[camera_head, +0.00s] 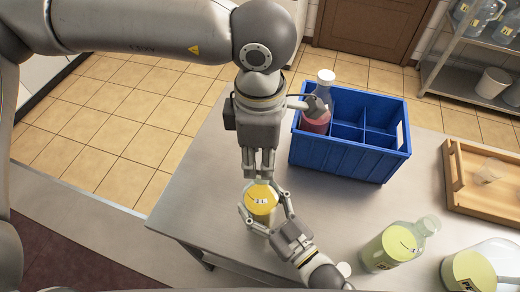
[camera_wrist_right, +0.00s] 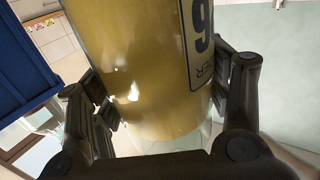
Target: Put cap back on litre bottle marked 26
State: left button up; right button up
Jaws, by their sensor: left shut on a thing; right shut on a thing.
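My right gripper (camera_head: 266,212) is shut around the bottle's body, one finger on each side. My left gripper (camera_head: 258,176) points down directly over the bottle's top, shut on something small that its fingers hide. I cannot make out the cap there, nor whether it touches the neck.
A yellow-green bottle (camera_head: 390,247) and a wide vessel (camera_head: 472,270) stand at the right. A wooden tray (camera_head: 458,190) holds a clear cup (camera_head: 490,171). A white disc (camera_head: 344,269) shows beside my right arm.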

dwell(0.5)
pick_arm(q)
jog(key=shift+f, duration=0.85)
jog(key=shift+f, duration=0.55)
